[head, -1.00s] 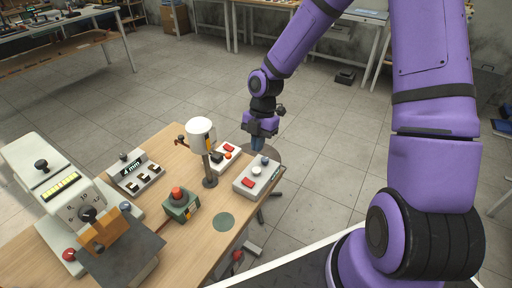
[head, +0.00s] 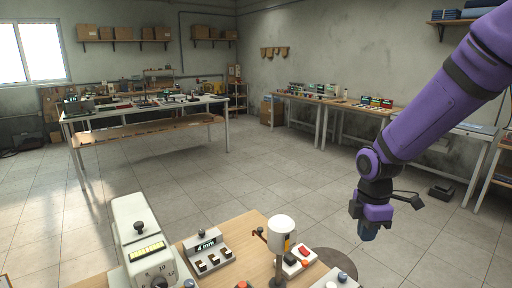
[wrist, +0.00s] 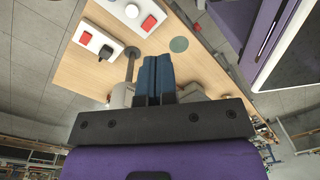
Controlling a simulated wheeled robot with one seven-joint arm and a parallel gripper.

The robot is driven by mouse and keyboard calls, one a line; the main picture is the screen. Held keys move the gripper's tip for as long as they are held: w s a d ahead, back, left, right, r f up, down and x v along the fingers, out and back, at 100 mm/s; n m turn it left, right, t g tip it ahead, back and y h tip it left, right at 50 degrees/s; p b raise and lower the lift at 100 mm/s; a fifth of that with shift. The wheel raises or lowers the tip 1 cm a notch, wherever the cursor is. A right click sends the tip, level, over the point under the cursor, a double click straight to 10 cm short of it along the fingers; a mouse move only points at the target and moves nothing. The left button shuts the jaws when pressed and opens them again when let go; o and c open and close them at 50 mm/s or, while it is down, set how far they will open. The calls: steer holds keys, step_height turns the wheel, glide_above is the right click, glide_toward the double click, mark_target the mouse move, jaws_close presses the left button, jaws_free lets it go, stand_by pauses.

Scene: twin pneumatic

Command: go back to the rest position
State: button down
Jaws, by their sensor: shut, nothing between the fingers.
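My gripper (head: 368,232) hangs at the end of my purple arm, to the right of the wooden workbench in the head view. In the wrist view its blue fingers (wrist: 157,78) are together with nothing between them. No object is in contact with the fingers in view.
A button box (wrist: 96,40) also shows in the wrist view. Open tiled floor (head: 260,180) lies behind; a long table (head: 150,112) stands farther back.

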steer(key=s+d+r+m+t, duration=0.2)
steer(key=s+r+m+t, duration=0.1)
steer(key=s+r+m, duration=0.6)
steer(key=s+d+r+m+t, duration=0.1)
steer(key=s+r+m+t, duration=0.2)
steer(key=s+r+m, duration=0.6)
step_height(320, 180, up, 2)
steer(key=shift+s+d+r, duration=0.2)
steer(key=shift+s+d, duration=0.2)
steer(key=shift+s, duration=0.35)
stand_by(0.5)
